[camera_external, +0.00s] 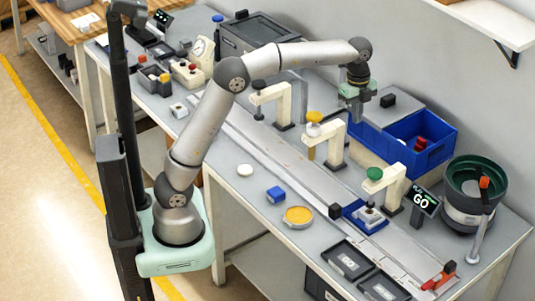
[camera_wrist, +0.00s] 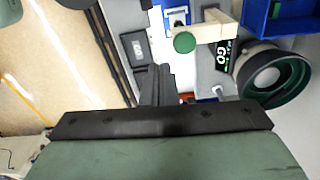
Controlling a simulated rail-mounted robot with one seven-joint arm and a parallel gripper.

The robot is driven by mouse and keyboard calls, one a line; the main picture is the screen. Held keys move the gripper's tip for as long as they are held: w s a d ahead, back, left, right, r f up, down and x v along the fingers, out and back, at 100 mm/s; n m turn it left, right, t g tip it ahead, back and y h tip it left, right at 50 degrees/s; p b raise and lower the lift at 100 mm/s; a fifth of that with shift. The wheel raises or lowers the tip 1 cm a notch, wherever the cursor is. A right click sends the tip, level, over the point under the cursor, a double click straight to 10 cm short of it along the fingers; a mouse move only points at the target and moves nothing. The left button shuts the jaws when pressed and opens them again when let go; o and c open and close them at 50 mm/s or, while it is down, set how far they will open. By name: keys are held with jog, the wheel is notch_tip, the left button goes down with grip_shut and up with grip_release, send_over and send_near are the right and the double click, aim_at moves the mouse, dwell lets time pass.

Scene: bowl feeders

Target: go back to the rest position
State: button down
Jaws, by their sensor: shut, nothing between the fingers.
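My gripper (camera_external: 357,112) hangs at the end of my raised arm, above the back of the workbench near the blue bin (camera_external: 420,140). In the wrist view its dark fingers (camera_wrist: 157,84) are together, with nothing seen between them. The arm reaches over the bench from its pale green base at the left front. The gripper looks clear of the bench top; its exact height is hard to tell.
Cream press posts with a black, a yellow and a green knob (camera_external: 375,174) stand along the rail. A bowl feeder (camera_external: 466,190) and a GO display (camera_external: 425,201) are at the right. A blue block (camera_external: 275,194) and yellow-topped dish (camera_external: 298,216) lie in front.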

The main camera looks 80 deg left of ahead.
jog(key=s+f+n, duration=0.5)
jog(key=s, duration=0.6)
jog(key=s+d+f+n, duration=0.1)
jog(key=s+f+n, duration=0.3)
jog(key=s, duration=0.7)
jog(key=s+d+f+n, duration=0.1)
jog(key=s+f+n, duration=0.4)
jog(key=s, duration=0.6)
jog(key=shift+d+f+n+t+y, duration=0.2)
jog(key=shift+f+n+t+y, duration=0.1)
jog(key=shift+f+t+y, duration=0.1)
